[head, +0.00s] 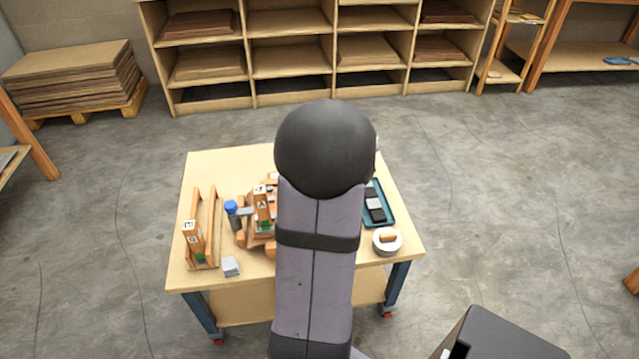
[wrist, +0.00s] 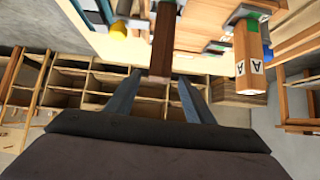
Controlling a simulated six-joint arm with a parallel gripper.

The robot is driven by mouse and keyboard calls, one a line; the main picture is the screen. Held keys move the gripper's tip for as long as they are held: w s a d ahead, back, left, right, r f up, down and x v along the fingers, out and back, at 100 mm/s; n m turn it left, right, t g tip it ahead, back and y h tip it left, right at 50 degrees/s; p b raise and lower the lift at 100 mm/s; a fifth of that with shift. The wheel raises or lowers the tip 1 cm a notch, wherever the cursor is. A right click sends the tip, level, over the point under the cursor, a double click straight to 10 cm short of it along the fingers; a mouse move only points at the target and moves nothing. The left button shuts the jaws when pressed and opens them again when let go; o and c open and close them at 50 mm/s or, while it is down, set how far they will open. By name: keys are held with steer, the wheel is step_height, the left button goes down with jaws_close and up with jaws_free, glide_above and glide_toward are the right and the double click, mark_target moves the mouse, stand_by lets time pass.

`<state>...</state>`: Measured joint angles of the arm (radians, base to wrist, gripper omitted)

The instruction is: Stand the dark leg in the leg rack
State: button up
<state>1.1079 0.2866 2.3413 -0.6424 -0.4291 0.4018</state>
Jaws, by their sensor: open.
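In the wrist view my gripper (wrist: 160,77) is open, with its two blue-grey fingers apart. A dark brown bar, which looks like the dark leg (wrist: 162,48), shows between the fingertips, with a gap on each side. Its far end meets a lighter piece with a green patch. In the head view my arm hides my gripper and the dark leg. A wooden frame with two long rails, perhaps the leg rack (head: 212,222), stands at the left of the table.
The table's back left is clear.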

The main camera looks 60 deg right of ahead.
steer(key=p, duration=0.2)
steer(key=shift+s+a+r+g+y+p, duration=0.15)
steer(key=shift+a+r+g+y+p, duration=0.2)
steer(key=shift+g+y, duration=0.05)
steer(key=x, duration=0.2)
steer(key=b+x, duration=0.1)
steer(key=x, duration=0.2)
steer(key=b+x, duration=0.1)
steer(key=x, duration=0.1)
steer(key=shift+s+d+f, duration=0.15)
steer(key=shift+s+f, duration=0.05)
steer(key=shift+f, duration=0.2)
steer(key=shift+r, duration=0.1)
jaws_close()
